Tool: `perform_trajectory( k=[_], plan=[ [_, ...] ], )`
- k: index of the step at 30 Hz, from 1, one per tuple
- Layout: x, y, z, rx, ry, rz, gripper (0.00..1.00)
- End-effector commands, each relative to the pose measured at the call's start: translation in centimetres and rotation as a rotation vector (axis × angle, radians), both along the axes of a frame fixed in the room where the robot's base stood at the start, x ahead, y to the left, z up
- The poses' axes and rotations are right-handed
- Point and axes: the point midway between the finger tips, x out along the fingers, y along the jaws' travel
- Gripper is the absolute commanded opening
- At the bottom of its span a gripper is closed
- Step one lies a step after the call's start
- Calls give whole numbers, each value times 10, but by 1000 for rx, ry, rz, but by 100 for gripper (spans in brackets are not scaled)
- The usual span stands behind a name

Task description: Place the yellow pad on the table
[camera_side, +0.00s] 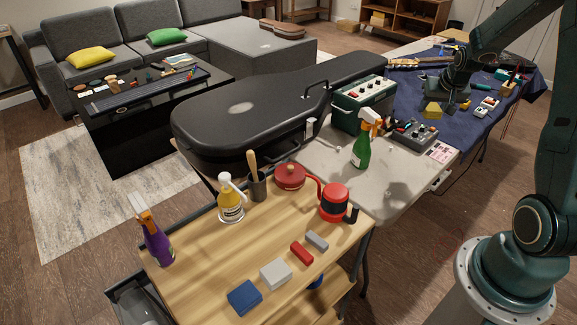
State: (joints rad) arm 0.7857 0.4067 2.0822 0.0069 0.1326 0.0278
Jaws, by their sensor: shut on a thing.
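The yellow pad (432,111) is a small yellow block at the upper right, over the dark blue cloth (470,130) on the far workbench. My gripper (446,106) points down there, with its jaws shut on the pad. The pad shows to the left of the fingers, and the contact between them is too small to make out. I cannot tell whether the pad touches the cloth or is just above it. The wooden table (205,280) in front holds blue (244,297), white (276,274), red (301,253) and grey (317,240) blocks.
A green amplifier (360,105), a green spray bottle (362,145) and a pedal box (414,134) stand left of my gripper. A black guitar case (240,115) lies behind.

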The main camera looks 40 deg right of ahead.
Motion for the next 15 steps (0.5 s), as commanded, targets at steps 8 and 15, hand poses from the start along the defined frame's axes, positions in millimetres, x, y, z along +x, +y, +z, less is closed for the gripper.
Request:
perform_trajectory(
  k=[8, 15],
  plan=[
    [-1, 1, -24, 4, 3, 0, 23],
    [-1, 1, -64, 4, 3, 0, 23]
  ],
)
